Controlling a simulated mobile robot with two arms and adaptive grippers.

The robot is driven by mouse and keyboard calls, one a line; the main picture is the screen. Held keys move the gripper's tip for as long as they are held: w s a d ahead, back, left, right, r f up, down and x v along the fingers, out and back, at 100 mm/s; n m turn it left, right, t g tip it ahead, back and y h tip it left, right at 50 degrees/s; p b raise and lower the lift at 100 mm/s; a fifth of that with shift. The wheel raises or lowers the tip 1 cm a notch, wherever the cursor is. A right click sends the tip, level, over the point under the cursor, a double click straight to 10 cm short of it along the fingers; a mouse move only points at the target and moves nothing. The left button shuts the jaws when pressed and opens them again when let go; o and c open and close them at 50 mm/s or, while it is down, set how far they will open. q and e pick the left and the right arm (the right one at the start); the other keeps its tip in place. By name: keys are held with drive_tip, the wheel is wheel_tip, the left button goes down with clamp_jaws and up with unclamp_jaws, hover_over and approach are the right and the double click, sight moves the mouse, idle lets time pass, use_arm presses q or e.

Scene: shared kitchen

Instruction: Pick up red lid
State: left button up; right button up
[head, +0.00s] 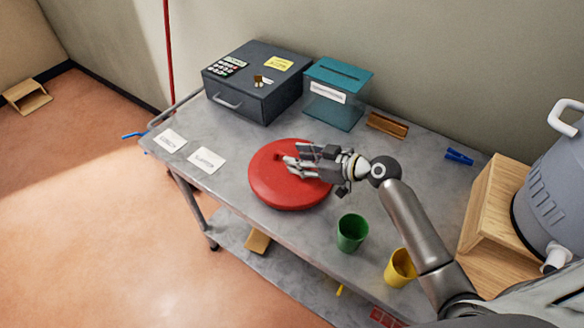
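The red lid (271,190) is a round disc lying flat on the grey metal cart top, near its front edge. My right gripper (288,164) reaches in from the right and is over the lid, with its fingers near the lid's middle. The gripper hides part of the lid's upper right. I cannot tell whether the fingers touch the lid or how far apart they are. My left gripper is not in view.
A dark cash box (254,90) and a teal box (336,99) stand behind the lid. Green (352,232) and yellow (400,268) cups stand in front at right. White cards (206,160) lie left. A wooden stand (493,205) with a grey urn (548,180) is at right.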

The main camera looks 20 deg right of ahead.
drive_tip(key=shift+p+x, duration=0.35)
drive_tip(key=shift+x, duration=1.2)
drive_tip(key=shift+c, duration=0.3)
clamp_jaws()
